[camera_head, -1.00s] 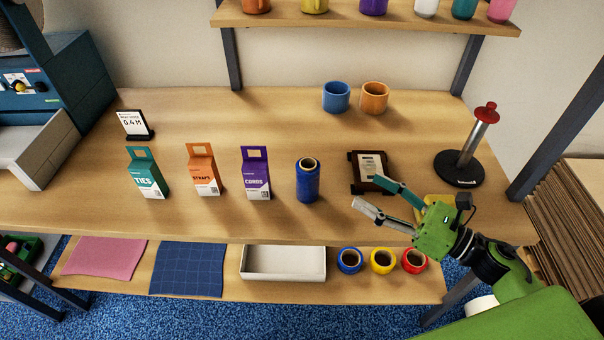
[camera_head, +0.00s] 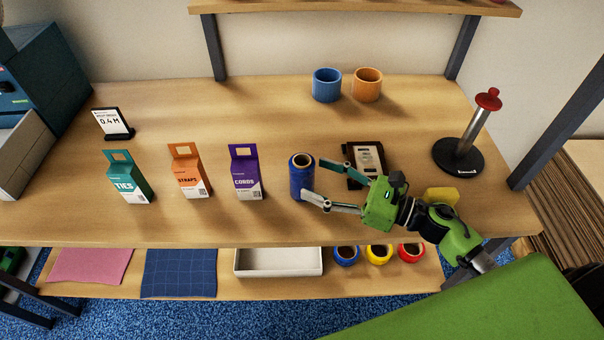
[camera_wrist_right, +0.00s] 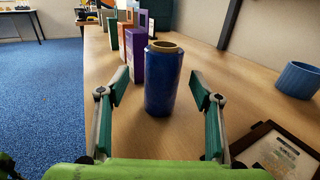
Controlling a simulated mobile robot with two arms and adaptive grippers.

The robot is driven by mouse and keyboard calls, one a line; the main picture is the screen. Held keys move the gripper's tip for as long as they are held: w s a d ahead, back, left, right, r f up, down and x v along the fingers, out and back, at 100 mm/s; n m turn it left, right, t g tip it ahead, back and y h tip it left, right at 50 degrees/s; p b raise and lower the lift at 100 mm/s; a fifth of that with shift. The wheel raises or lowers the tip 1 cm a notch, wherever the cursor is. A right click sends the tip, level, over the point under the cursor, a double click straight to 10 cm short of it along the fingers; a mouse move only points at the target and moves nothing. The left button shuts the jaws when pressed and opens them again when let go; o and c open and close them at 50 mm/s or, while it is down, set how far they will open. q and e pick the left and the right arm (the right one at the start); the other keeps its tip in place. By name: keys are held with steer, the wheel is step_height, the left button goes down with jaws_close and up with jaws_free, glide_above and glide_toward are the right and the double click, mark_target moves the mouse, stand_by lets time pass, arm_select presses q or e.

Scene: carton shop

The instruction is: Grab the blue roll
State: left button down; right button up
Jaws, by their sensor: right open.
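The blue roll (camera_head: 301,178) stands upright on the wooden tabletop, with a brown core showing at its top. In the right wrist view the blue roll (camera_wrist_right: 162,80) stands ahead of my fingers, roughly midway between them. My right gripper (camera_head: 322,183) is open just to the right of the roll. In the right wrist view its two fingers (camera_wrist_right: 160,103) are spread wide, with nothing held between them. Whether a fingertip touches the roll I cannot tell. My left gripper is in none of the views.
A purple cords carton (camera_head: 246,173), an orange straps carton (camera_head: 188,172) and a teal ties carton (camera_head: 128,178) stand left of the roll. A dark framed plaque (camera_head: 366,164) lies behind my right gripper. Smaller rolls, including a blue one (camera_head: 346,255), sit on the lower shelf.

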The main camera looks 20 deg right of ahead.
mark_target(302, 170)
steer(key=p+x, duration=0.1)
steer(key=x, duration=0.1)
steer(key=p+x, duration=0.1)
steer(key=x, duration=0.1)
steer(key=shift+w+r, duration=0.1)
steer(key=shift+w, duration=0.3)
steer(key=shift+w+a, duration=0.15)
steer(key=shift+a, duration=0.1)
steer(key=c, duration=1.4)
